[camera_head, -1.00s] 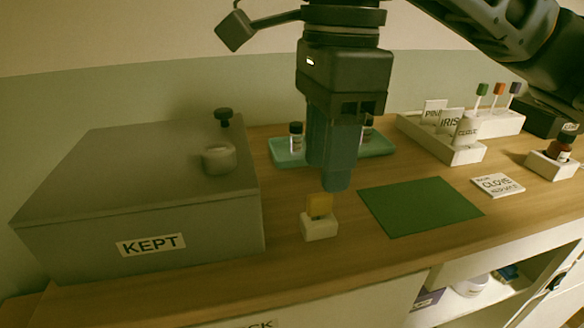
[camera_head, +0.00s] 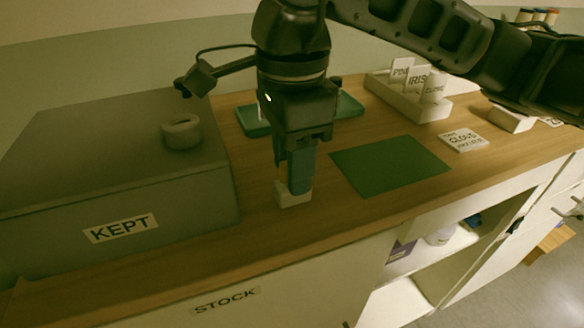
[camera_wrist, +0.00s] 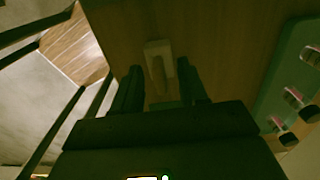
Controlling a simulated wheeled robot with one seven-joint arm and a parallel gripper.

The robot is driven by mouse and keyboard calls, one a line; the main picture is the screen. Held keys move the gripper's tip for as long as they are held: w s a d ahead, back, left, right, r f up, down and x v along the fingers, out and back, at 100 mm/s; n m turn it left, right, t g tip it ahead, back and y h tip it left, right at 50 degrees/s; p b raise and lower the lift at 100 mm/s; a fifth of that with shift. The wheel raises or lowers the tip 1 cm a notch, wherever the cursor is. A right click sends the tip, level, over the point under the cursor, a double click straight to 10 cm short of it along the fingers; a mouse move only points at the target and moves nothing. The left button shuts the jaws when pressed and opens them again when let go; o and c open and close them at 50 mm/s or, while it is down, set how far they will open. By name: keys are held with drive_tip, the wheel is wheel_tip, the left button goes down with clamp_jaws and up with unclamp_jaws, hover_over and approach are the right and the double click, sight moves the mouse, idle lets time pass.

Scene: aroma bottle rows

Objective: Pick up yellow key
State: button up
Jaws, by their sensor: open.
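The fingers hide the yellow key in the head view. In the wrist view, the holder (camera_wrist: 156,46) and the dim yellow-brown key (camera_wrist: 158,72) show between the two dark fingers of my gripper (camera_wrist: 160,68). The fingers are apart, one on each side of the key. The picture is too dark to tell whether either finger touches it.
A teal tray (camera_head: 350,105) lies behind my gripper. The green mat (camera_head: 390,165) to the right is bare. A white card rack (camera_head: 408,100) and CLOVE card (camera_head: 464,140) lie farther right.

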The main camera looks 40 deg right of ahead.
clamp_jaws()
idle(0.5)
drive_tip(key=shift+r, duration=0.8)
wheel_tip(320, 180, up, 3)
drive_tip(key=shift+f, duration=0.1)
drive_tip(key=s+d+r+b, duration=0.1)
drive_tip(key=s+d+r, duration=0.2)
drive_tip(key=d+r, duration=0.3)
drive_tip(key=d, duration=0.5)
drive_tip(key=shift+r+b, duration=0.3)
drive_tip(key=shift+r, duration=0.05)
